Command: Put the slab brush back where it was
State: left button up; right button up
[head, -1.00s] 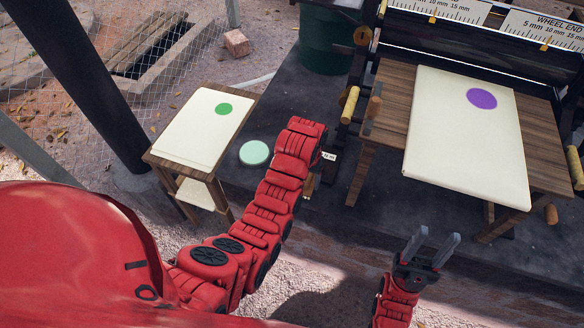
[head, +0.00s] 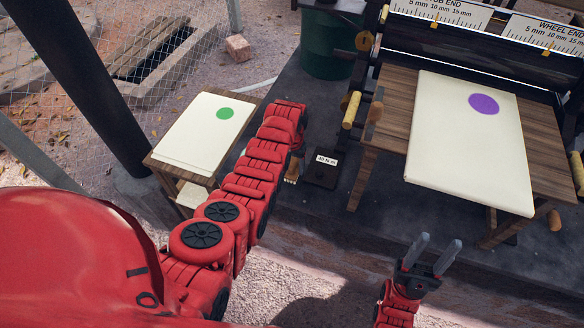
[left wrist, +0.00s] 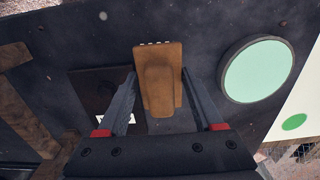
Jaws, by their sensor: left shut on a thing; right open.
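The slab brush (left wrist: 160,82) is a brown wooden block with pale bristle tufts at its far end. It sits between the fingers of my left gripper (left wrist: 160,90), which is shut on it. In the head view the brush (head: 292,170) shows partly below the end of my left arm, with its bristles downward; my left fingers are mostly hidden there. A dark plate with a white label (head: 321,172) lies on the dark floor just right of the brush, and it also shows in the left wrist view (left wrist: 91,86). My right gripper (head: 438,244) is open and empty.
A mint-green disc (left wrist: 259,70) lies on the other side of the brush, mostly hidden by my arm in the head view. A small table with a cream slab (head: 190,135) stands left. A wooden roller bench (head: 392,110) with a larger slab (head: 465,150) stands right.

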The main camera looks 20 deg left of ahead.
pick_arm(q)
jog(key=shift+f, duration=1)
jog(key=shift+f+b, duration=0.25)
jog(key=shift+b, duration=0.05)
jog(key=o, duration=1.3)
jog(key=shift+r, duration=0.1)
jog(key=shift+r, duration=0.1)
